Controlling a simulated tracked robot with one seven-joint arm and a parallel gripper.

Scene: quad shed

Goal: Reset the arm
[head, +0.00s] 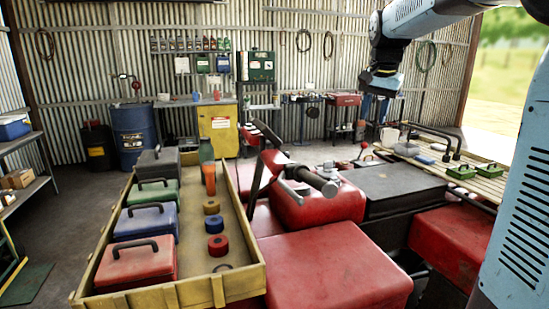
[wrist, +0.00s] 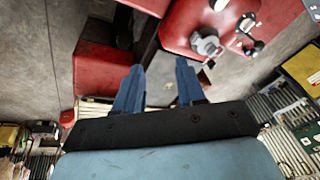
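My arm comes in from the upper right of the head view, and my gripper (head: 375,106) hangs from it above the quad's rear area, apart from everything below. In the wrist view my gripper (wrist: 160,66) shows two blue fingers set apart with a gap between them. Nothing is held between the fingers. The red quad (head: 330,262) stands below, with its handlebar (head: 318,183) left of my gripper in the head view.
A yellow tray (head: 246,284) on the left holds several toolboxes, including a red one (head: 136,263), and tape rolls. A slatted rack (head: 484,184) with green items is at the right. A yellow cabinet (head: 218,128) and blue drum (head: 133,135) stand by the back wall.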

